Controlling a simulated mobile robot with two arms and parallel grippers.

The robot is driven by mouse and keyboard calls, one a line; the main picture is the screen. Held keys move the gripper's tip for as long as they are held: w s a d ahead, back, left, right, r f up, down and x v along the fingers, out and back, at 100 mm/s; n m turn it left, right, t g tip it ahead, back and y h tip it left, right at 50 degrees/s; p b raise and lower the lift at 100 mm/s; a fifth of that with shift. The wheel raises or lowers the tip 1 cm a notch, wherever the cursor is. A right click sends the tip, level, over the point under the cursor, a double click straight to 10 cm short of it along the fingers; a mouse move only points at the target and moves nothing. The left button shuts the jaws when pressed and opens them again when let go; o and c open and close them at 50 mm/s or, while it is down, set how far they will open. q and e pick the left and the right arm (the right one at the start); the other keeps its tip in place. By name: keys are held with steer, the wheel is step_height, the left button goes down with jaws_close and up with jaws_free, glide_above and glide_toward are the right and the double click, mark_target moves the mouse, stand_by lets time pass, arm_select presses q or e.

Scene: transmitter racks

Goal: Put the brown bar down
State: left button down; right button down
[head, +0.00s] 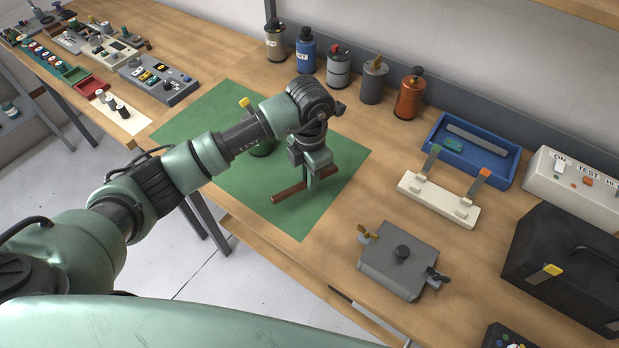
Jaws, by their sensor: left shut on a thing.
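The brown bar (290,193) is a thin rod over the green mat (218,110) in the head view. My left gripper (309,184) points down and is shut on the brown bar near its middle. The bar sticks out to both sides of the fingers. I cannot tell whether the bar touches the mat or hangs just above it. My left arm comes in from the left and covers part of the mat. My right gripper is not in view.
Several canisters, such as the orange one (410,94), stand along the back wall. Right of the mat are a blue tray (436,131), a white switch base (437,203), a grey box (397,262) and a black case (570,262). The mat's right part looks clear.

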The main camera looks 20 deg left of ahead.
arm_select(q)
steer(key=shift+f, duration=1.2)
steer(key=c, duration=1.3)
jaws_free()
steer(key=shift+c, duration=0.2)
steer(key=shift+r, duration=0.15)
step_height(320, 180, up, 11)
steer(key=b, duration=0.3)
steer(key=shift+b, duration=0.3)
steer(key=shift+r, duration=0.5)
